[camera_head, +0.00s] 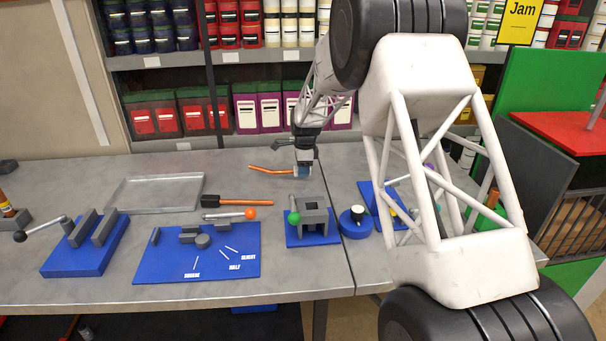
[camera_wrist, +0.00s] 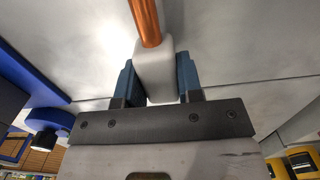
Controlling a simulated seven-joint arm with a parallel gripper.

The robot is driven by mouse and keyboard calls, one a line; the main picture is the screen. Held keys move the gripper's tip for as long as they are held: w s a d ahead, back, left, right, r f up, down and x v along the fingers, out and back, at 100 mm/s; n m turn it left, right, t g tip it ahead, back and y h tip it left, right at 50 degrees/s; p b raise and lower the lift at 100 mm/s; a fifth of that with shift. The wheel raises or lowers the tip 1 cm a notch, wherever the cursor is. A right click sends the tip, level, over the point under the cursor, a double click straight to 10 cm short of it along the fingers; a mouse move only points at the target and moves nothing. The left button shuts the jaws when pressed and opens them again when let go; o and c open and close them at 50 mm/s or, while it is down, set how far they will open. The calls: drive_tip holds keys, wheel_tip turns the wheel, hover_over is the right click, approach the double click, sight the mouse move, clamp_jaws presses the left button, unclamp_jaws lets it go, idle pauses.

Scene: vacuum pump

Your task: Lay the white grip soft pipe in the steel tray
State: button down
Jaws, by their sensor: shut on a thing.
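My gripper (camera_head: 302,172) is above the table, right of the steel tray, shut on the white grip of the soft pipe. In the wrist view the white grip (camera_wrist: 155,72) sits between the two blue fingers, and the orange pipe (camera_wrist: 145,20) runs out of it. In the head view the orange pipe (camera_head: 270,171) points left from my gripper, with a slight bend. The white grip is mostly hidden there by the fingers. The steel tray (camera_head: 157,208) is flat, shallow and empty on the table at left.
A black-handled orange rod (camera_head: 239,202) lies just right of the tray. Blue fixtures stand in front: a vise-like base (camera_head: 85,258), a marked board (camera_head: 180,272), a block with a green ball (camera_head: 313,238), and a round blue base (camera_head: 355,228). Stocked shelves stand behind the table.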

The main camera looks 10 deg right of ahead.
drive_tip(key=shift+f, duration=0.85)
drive_tip(key=shift+f, duration=0.1)
drive_tip(key=c, duration=0.8)
unclamp_jaws()
drive_tip(key=r, duration=1.2)
drive_tip(key=shift+d+r, duration=0.1)
drive_tip(key=shift+d, duration=0.2)
